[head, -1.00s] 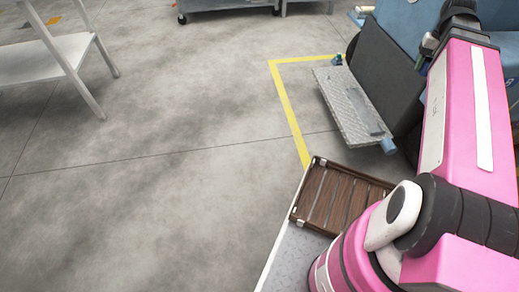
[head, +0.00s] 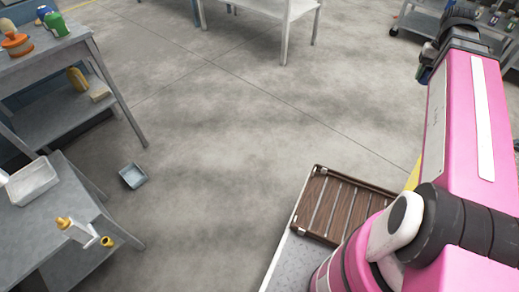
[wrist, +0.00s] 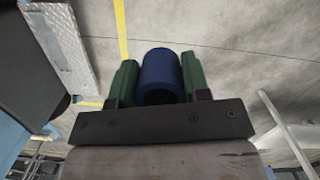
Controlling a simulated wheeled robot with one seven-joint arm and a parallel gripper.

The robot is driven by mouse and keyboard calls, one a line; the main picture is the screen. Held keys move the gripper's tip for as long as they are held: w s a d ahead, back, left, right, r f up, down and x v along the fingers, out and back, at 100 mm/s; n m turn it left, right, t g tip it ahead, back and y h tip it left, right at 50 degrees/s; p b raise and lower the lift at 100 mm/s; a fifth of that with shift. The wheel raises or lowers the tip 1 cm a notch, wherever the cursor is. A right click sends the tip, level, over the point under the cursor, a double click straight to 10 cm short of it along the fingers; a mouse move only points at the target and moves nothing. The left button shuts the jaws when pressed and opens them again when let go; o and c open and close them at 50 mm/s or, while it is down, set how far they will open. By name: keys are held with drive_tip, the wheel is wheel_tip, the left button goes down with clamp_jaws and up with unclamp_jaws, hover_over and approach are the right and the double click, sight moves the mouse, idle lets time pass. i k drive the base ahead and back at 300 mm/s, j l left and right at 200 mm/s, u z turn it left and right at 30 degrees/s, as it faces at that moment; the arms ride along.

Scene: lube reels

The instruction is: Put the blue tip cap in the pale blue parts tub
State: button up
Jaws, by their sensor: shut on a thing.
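The blue tip cap (wrist: 160,75) is held between the two green fingers of my gripper (wrist: 160,80) in the wrist view. A finger presses on each side of it, and its underside is hidden by the gripper body. A small pale blue open tub (head: 133,175) sits on the floor at the left in the head view, beside the legs of a grey table. It looks empty. My arm is raised at the right of the head view, far from the tub, and the cap cannot be made out there.
A grey table (head: 62,205) at lower left bears a white tray (head: 32,182) and a yellow-and-white item (head: 80,232). A shelf unit (head: 50,55) with bottles stands behind it. A brown slatted tray (head: 335,205) lies on my base. The middle floor is clear.

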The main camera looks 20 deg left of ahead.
sight(134, 176)
drive_tip(key=k+j+u, duration=0.1)
drive_tip(key=u, duration=0.3)
drive_tip(key=j+u, duration=0.6)
drive_tip(key=u, duration=0.25)
drive_tip(key=j+u, duration=0.3)
drive_tip(key=u, duration=0.15)
drive_tip(key=j+u, duration=0.1)
drive_tip(key=j, duration=0.3)
drive_tip(key=i+j+u, duration=0.1)
drive_tip(key=j, duration=0.3)
drive_tip(key=i+j+u, duration=0.1)
drive_tip(key=j, duration=0.3)
drive_tip(key=i+j+u, duration=0.1)
drive_tip(key=j, duration=0.3)
